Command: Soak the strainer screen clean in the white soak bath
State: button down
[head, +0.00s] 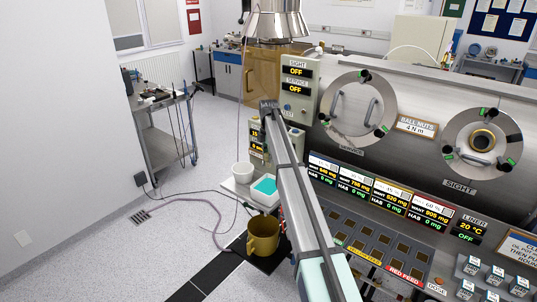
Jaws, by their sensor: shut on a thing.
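A white square bath (254,195) with teal liquid in it stands low beside the steel chamber, left of my arm. I take it for the white soak bath. The strainer screen cannot be made out in this view. My arm reaches up from the lower right to the chamber's left edge and covers part of the view. I cannot make out my gripper's fingers or anything held in them.
A small white tub (243,171) stands behind the bath. A mustard-yellow bucket (263,237) stands in front of it, near cables on the floor. The steel chamber panel (410,150) fills the right. A trolley (160,130) stands at the left, with open floor between.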

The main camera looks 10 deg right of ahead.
jog(key=shift+f+b, duration=2.6)
jog(key=shift+f, duration=5.3)
